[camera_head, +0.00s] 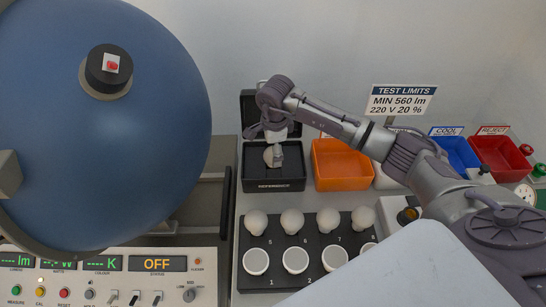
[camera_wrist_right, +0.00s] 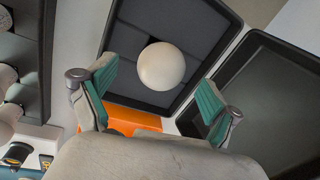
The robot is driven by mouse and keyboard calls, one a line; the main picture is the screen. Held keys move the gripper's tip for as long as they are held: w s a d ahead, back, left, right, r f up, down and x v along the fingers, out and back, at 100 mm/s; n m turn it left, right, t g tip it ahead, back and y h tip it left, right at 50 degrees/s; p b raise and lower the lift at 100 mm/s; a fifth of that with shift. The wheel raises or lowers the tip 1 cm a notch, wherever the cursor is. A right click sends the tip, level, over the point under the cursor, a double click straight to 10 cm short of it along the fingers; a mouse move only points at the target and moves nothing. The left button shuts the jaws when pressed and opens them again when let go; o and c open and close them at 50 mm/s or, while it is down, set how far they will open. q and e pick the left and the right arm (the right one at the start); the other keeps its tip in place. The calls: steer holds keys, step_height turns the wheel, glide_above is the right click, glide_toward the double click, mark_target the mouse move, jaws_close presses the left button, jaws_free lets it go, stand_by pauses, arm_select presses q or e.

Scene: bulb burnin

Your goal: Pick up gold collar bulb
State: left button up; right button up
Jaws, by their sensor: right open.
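A white round bulb (camera_wrist_right: 161,66) sits in an open black case (camera_wrist_right: 208,18) in the right wrist view. In the head view the bulb (camera_head: 268,156) is partly hidden by my gripper, in the case (camera_head: 258,185) behind the bulb rack. No gold collar shows on it from these angles. My right gripper (camera_wrist_right: 156,88) is open and empty, its teal-padded fingers spread on either side of the bulb in the picture. In the head view my right gripper (camera_head: 277,142) reaches down over the case; I cannot tell its exact height. My left gripper is not in view.
A black rack (camera_head: 283,238) with several white bulbs stands in front of the case. An orange bin (camera_head: 342,181) is right of it, then blue (camera_head: 455,153) and red (camera_head: 500,156) bins. A large blue sphere (camera_head: 150,130) and control panel (camera_head: 110,278) fill the left.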

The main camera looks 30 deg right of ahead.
steer(key=f, duration=0.1)
steer(key=f+p, duration=0.1)
steer(key=f, duration=0.2)
steer(key=shift+w+d+f, duration=0.2)
steer(key=shift+w, duration=0.2)
steer(key=shift+c, duration=0.2)
steer(key=shift+r, duration=0.1)
steer(key=c, duration=1.2)
